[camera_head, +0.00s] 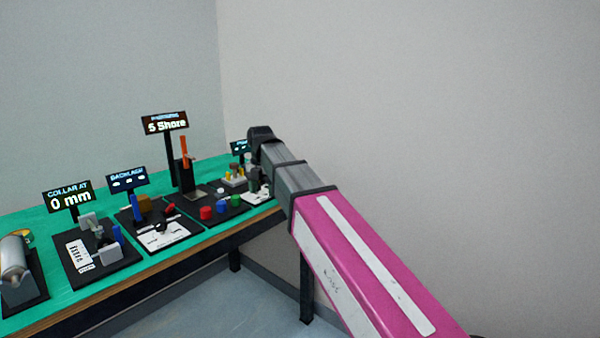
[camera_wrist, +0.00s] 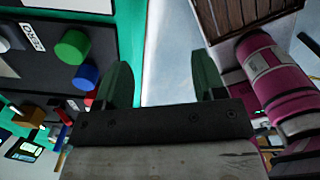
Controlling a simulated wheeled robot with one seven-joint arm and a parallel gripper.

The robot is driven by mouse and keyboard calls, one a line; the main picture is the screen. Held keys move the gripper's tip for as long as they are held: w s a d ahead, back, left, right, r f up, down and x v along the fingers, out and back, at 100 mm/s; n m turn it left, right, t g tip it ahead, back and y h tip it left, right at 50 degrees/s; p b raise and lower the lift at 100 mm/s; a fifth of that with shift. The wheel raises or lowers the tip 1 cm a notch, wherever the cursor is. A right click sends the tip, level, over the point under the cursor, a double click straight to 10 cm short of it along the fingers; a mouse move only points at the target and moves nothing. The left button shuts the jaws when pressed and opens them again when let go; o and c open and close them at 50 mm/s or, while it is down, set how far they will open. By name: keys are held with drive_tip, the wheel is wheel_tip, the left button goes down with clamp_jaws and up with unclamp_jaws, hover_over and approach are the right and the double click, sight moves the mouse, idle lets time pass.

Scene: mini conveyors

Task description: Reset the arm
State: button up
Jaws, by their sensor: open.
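My arm, pink and grey, reaches from the lower right towards the far end of the green-topped bench (camera_head: 90,287) in the head view. My gripper's fingers are hidden behind the arm there. In the wrist view my gripper (camera_wrist: 160,82) shows two dark green fingers set wide apart. It is open, with nothing between the fingers. Behind the gap lie the bench's green edge and the pale floor. A green knob (camera_wrist: 72,47) and a blue knob (camera_wrist: 86,76) on a dark board are left of the fingers, apart from them.
Several dark boards with small devices line the bench, among them red knobs (camera_head: 206,212) and an upright orange piece (camera_head: 184,150). Signs stand behind them, including a "5 Shore" sign (camera_head: 165,123) and a "0 mm" sign (camera_head: 69,197). Bare wall is at right.

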drive_tip(key=s+d+f+m, duration=0.4)
drive_tip(key=d+f+m, duration=0.6)
drive_tip(key=f, duration=0.1)
drive_tip(key=s+d+f+m, duration=0.4)
drive_tip(key=d+f+m, duration=0.7)
drive_tip(key=f, duration=0.1)
drive_tip(key=s+d+f+m, duration=0.4)
drive_tip(key=d+f+m, duration=0.6)
drive_tip(key=f, duration=0.1)
drive_tip(key=shift+s+d+f+m, duration=0.2)
drive_tip(key=shift+f+m, duration=0.1)
drive_tip(key=shift+m, duration=0.1)
